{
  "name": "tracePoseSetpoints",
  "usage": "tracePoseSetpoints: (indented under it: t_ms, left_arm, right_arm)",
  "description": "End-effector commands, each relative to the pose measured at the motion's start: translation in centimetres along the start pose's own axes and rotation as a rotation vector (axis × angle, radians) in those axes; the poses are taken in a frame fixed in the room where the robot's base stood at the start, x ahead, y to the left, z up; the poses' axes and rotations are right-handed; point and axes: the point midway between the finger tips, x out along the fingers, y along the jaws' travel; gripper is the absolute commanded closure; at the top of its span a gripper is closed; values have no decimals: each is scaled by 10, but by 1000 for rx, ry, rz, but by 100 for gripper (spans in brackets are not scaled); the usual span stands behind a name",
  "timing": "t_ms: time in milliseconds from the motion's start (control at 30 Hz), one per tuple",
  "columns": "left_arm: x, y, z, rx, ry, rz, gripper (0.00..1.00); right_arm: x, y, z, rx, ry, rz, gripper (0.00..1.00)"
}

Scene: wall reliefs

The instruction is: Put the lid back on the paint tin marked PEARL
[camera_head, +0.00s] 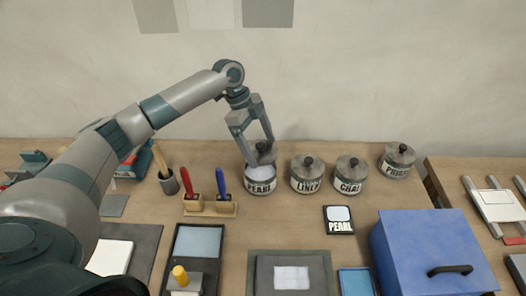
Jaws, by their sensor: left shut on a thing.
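The PEARL tin (261,185) stands on the wooden bench at the left end of a row of lidded tins. White paint shows at its open top. My left gripper (258,147) is directly above the tin, shut on a grey lid (266,158) by its dark knob. The lid is over the back part of the tin's mouth. I cannot tell whether it touches the rim. A card marked PEARL (339,226), with a pale swatch, lies on the bench in front of the tins. My right gripper is not in view.
The LINEN tin (307,180), the CHAL tin (351,182) and a back-right tin (396,165) have lids on. A brush rack (210,209) stands left of PEARL. A blue box (430,250) fills the front right. Bare bench lies around the card.

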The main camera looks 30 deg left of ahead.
Motion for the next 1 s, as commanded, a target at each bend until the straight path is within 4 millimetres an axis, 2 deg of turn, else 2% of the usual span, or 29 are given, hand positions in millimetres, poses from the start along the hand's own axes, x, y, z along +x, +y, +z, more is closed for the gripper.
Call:
tracePoseSetpoints:
  t_ms: [567,1000]
  left_arm:
    - [2,-2,3,0,1,0,35]
    - [28,-2,14,0,0,0,35]
  right_arm:
    - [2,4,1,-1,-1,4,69]
    - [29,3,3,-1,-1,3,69]
